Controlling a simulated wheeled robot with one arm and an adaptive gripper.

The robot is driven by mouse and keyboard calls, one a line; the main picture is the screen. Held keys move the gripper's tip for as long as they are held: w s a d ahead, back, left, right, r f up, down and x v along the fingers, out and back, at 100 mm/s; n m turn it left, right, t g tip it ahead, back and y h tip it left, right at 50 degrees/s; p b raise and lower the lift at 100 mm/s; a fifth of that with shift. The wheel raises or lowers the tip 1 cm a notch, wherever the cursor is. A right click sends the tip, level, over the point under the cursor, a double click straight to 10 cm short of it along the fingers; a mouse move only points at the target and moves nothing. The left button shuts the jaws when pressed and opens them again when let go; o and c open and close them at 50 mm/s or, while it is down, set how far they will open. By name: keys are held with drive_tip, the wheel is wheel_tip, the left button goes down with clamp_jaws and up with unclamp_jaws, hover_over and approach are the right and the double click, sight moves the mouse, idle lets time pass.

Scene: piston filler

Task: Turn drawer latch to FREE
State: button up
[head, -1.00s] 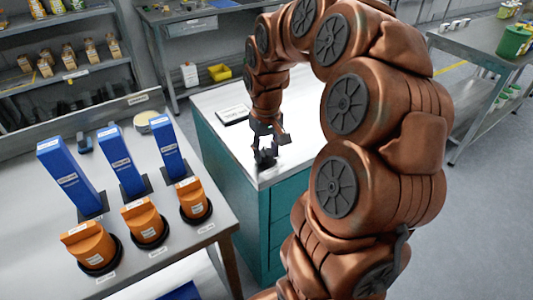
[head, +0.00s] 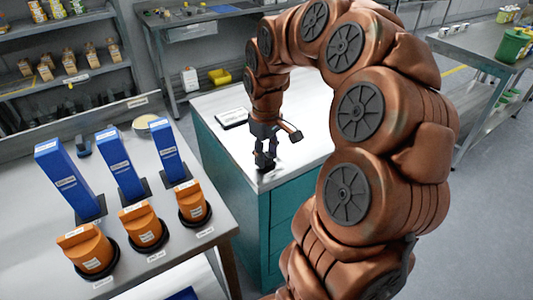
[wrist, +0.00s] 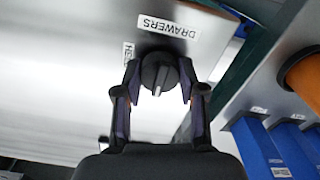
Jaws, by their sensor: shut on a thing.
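The drawer latch is a round black knob (wrist: 160,72) with a white pointer mark, on the bright metal top of the teal drawer cabinet (head: 250,215). A "DRAWERS" label (wrist: 167,27) is beside it in the wrist view. A smaller label (wrist: 128,54) stands at the knob's left, partly hidden by a finger; its full word cannot be read. The white pointer points toward the gripper's palm, slightly left. My gripper (wrist: 160,85) has a finger on each side of the knob and is shut on it. In the head view my gripper (head: 265,160) is down at the cabinet's near corner.
A dark-framed plate (head: 232,118) lies on the cabinet top behind the gripper. A bench at the left holds blue upright blocks (head: 120,165) and orange knobbed parts (head: 142,222). The cabinet top right of the plate looks clear.

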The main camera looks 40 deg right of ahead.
sight(266, 156)
drive_tip(key=o, duration=1.1)
drive_tip(key=shift+o, duration=0.2)
wheel_tip(266, 156, up, 12)
drive_tip(key=shift+a, duration=0.1)
idle(0.4)
